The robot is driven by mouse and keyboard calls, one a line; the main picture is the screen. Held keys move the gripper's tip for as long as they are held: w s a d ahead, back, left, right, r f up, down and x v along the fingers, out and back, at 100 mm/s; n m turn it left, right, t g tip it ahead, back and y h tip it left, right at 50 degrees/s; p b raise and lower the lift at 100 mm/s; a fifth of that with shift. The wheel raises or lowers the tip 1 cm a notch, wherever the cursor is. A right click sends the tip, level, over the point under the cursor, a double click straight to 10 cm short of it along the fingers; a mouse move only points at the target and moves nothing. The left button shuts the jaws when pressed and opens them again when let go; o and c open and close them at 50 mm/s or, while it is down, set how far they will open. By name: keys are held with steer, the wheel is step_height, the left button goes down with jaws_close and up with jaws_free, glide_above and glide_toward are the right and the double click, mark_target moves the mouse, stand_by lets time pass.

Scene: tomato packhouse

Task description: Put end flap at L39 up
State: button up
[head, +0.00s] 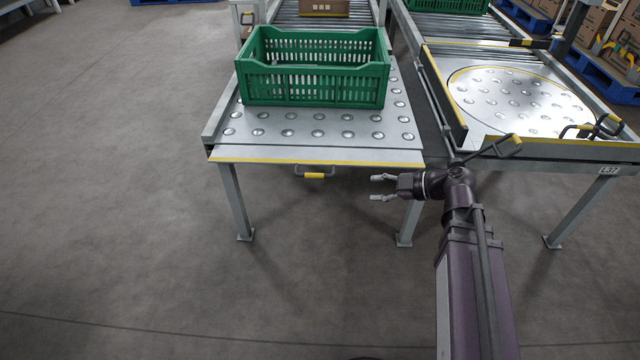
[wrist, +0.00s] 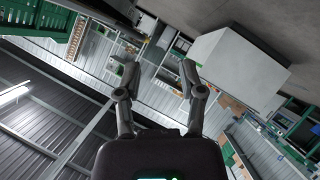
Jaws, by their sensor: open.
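The end flap (head: 290,156) is a pale grey panel with a yellow edge along the near end of the left ball table. It is not standing up above the table top; I cannot tell its exact angle. Its handle (head: 314,176) has a yellow grip and sticks out at the middle of the near edge. No L39 label is readable on this table. My gripper (head: 376,188) is open and empty, pointing left, to the right of the handle and apart from it. In the wrist view the open fingers (wrist: 158,75) have nothing between them; the flap is not recognisable there.
A green crate (head: 315,98) stands on the left ball table (head: 225,128). The right table, with a round ball plate (head: 520,95), carries an L37 label (head: 609,170) and handles on levers. Table legs stand below. The floor at front left is clear.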

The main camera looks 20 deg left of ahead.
mark_target(326, 176)
steer(key=shift+w+a+r+n+y+b, duration=0.1)
steer(key=shift+a+r+n+y+b, duration=0.1)
steer(key=shift+a+n+y+b, duration=0.4)
steer(key=shift+w+a+r+n+y+b, duration=0.15)
steer(key=shift+n+y, duration=0.1)
steer(key=shift+n, duration=0.7)
steer(key=shift+w+a+r+n+y+b, duration=0.1)
steer(key=shift+a+r+n+y+b, duration=0.15)
steer(key=shift+n+y, duration=0.35)
steer(key=shift+a+f, duration=0.1)
steer(key=shift+a, duration=0.05)
steer(key=shift+w+a+f+b, duration=0.2)
steer(key=shift+a+f+b, duration=0.3)
steer(key=shift+a, duration=1.7)
steer(key=shift+w+a+f+b, duration=0.2)
steer(key=shift+a+f+b, duration=0.25)
steer(key=shift+a, duration=1.7)
steer(key=shift+w+a+f+b, duration=0.2)
steer(key=shift+a+f+b, duration=0.3)
steer(key=shift+a, duration=1.7)
steer(key=shift+c, duration=0.2)
jaws_close()
